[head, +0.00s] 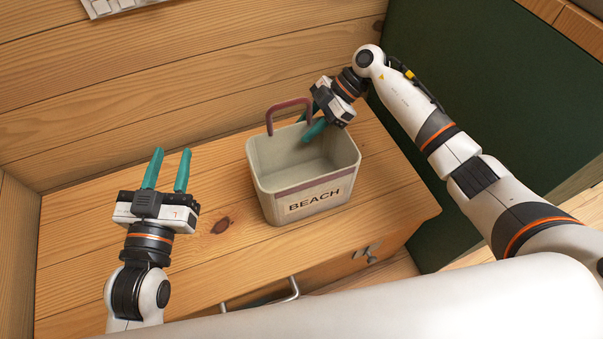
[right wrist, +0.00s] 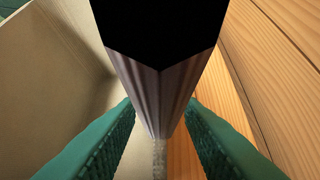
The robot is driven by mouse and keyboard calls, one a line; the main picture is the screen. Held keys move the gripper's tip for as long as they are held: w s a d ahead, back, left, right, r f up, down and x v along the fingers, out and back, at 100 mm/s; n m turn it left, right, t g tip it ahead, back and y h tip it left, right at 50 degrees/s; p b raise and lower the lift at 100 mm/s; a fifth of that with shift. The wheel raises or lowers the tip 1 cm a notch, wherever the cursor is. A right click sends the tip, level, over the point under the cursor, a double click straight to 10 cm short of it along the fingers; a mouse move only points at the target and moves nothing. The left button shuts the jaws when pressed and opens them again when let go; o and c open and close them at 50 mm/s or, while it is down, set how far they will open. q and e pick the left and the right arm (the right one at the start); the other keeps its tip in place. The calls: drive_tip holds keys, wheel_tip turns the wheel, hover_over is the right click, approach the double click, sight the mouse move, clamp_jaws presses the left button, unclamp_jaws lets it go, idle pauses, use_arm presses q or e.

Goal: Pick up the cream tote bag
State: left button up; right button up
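The cream tote bag (head: 270,185) stands upright on the wooden cabinet top, with a "BEACH" label and a mauve band on its front. Its mauve handle (head: 287,103) rises at the back left. My right gripper (head: 308,125) is at the bag's back rim, one finger inside and one behind. In the right wrist view, the open fingers (right wrist: 160,118) straddle a ribbed mauve strip and the bag's edge (right wrist: 160,155); firm contact does not show. My left gripper (head: 171,153) is open and empty, well left of the bag.
The wooden cabinet top (head: 225,265) is bare around the bag. A drawer with a metal handle (head: 292,290) is below its front edge. A plank wall (head: 190,75) rises behind. A dark green panel (head: 500,100) stands at the right, and a pale object (head: 118,6) shows at the top.

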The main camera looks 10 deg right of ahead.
clamp_jaws()
idle(0.4)
